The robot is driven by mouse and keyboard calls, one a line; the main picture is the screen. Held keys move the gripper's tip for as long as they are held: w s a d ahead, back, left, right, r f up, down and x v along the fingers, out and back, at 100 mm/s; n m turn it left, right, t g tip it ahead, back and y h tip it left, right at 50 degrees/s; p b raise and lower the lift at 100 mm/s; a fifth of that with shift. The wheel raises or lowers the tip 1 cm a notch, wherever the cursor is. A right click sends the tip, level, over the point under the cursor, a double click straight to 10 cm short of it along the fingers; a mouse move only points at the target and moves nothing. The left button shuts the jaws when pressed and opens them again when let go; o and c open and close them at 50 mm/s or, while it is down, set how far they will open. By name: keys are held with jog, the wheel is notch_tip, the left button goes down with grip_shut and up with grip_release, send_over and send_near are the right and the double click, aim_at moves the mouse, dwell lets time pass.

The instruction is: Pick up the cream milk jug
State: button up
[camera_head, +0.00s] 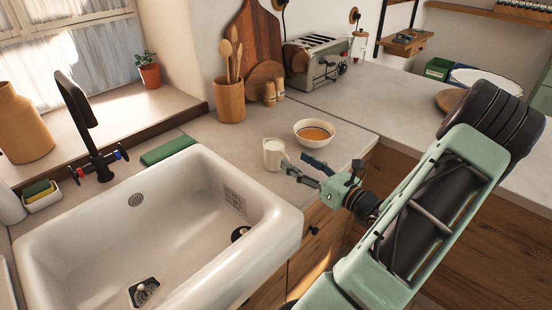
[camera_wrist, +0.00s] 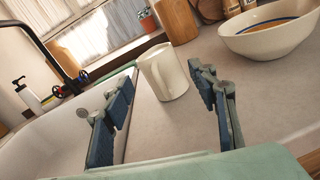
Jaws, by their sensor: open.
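The cream milk jug (camera_head: 273,154) stands upright on the counter, between the sink and a bowl. It also shows in the wrist view (camera_wrist: 168,74), with its handle toward the camera. My gripper (camera_head: 295,168) is just to the right of the jug in the head view. In the wrist view my gripper (camera_wrist: 155,90) is open, with one blue-padded finger on each side of the picture and the jug beyond and between them. Nothing is between the pads. I cannot tell the exact gap to the jug.
A cream bowl (camera_head: 314,133) with a brown inside stands right of the jug. The white sink (camera_head: 285,225) lies to the left and front. A green sponge or cloth (camera_head: 167,150) lies behind the sink. A utensil pot (camera_head: 230,100) and toaster (camera_head: 315,62) stand farther back.

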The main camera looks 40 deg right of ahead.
aim_at(286, 156)
jog(key=w, duration=0.4)
jog(key=shift+w+a+r, duration=0.1)
jog(key=shift+w+a, duration=0.15)
jog(key=shift+w, duration=0.15)
jog(key=shift+c, duration=0.5)
grip_shut()
